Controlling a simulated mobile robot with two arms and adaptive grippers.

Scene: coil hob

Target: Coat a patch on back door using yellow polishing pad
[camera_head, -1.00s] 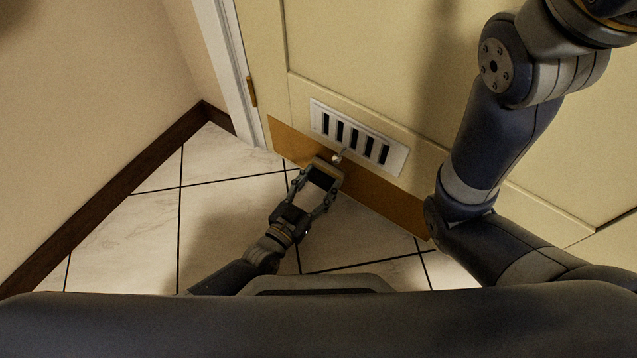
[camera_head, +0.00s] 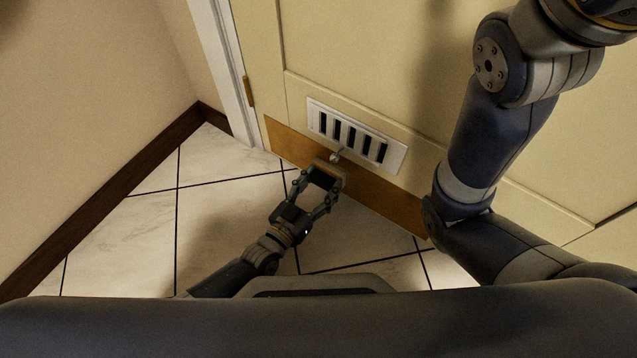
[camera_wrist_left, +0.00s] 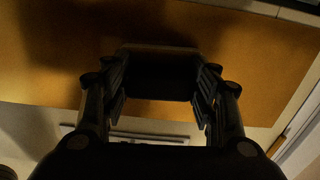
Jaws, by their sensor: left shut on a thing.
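The cream back door (camera_head: 380,60) fills the upper right of the head view. An orange-brown plate (camera_head: 385,202) runs along its bottom and also fills much of the left wrist view (camera_wrist_left: 50,75). My left gripper (camera_head: 323,186) is shut on the polishing pad (camera_head: 331,170), a block with a dark body and a tan edge. The pad also shows between the fingers in the left wrist view (camera_wrist_left: 160,80). It is against or very close to the plate; contact is hidden. My right arm shows at the right, but its gripper is out of view.
A white slotted vent (camera_head: 356,137) is set in the door just above the plate, with a small pale knob-like piece (camera_head: 336,155) below it. A white door frame (camera_head: 222,70) and dark baseboard (camera_head: 120,185) lie left. The tiled floor (camera_head: 140,235) is clear.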

